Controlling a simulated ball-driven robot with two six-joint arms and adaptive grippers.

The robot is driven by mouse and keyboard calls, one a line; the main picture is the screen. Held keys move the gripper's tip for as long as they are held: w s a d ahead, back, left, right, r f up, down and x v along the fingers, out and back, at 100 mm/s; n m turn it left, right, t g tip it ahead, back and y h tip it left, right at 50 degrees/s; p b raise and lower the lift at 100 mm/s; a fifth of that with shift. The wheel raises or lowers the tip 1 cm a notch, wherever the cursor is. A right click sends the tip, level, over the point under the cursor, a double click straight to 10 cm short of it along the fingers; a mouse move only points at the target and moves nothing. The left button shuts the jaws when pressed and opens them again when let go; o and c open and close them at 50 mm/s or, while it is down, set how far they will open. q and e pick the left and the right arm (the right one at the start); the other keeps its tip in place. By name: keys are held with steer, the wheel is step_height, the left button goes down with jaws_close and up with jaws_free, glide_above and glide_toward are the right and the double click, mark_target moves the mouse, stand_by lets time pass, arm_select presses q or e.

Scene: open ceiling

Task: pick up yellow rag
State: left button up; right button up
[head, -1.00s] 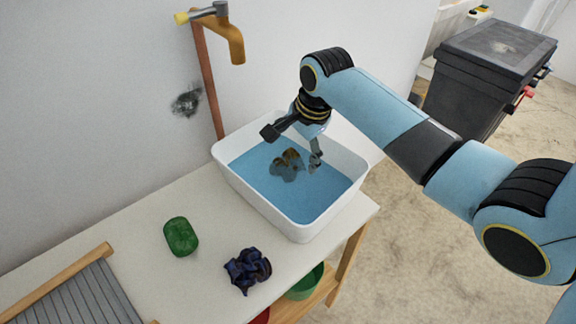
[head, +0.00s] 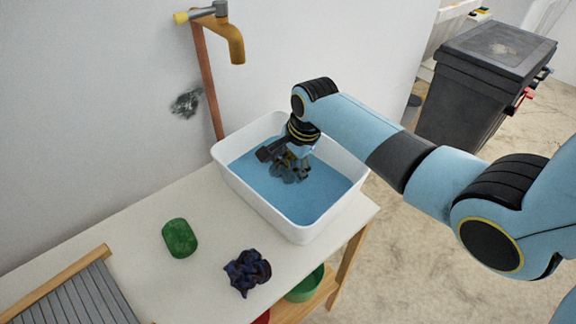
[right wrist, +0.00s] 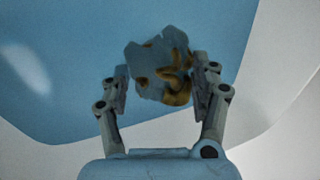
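The crumpled rag (head: 290,173), yellow-brown where it shows above the water and bluish elsewhere, lies in the water of the white basin (head: 232,186). My right gripper (head: 287,167) is down inside the basin, right at the rag, and hides part of it in the head view. In the right wrist view, the rag (right wrist: 172,82) sits between the two spread fingers of my right gripper (right wrist: 161,80). The right finger is close to the rag or touching it; I cannot tell which. A small gap shows at the left finger. My left gripper is out of view.
A green sponge-like block (head: 180,238) and a dark blue crumpled cloth (head: 247,272) lie on the white table (head: 196,207). A grey washboard (head: 80,300) is at lower left. An orange tap (head: 233,45) rises behind the basin. A black bin (head: 470,95) stands at right.

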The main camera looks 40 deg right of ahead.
mark_target(290, 163)
steer(key=shift+c, duration=0.8)
step_height(290, 163, up, 10)
steer(key=shift+p, duration=0.45)
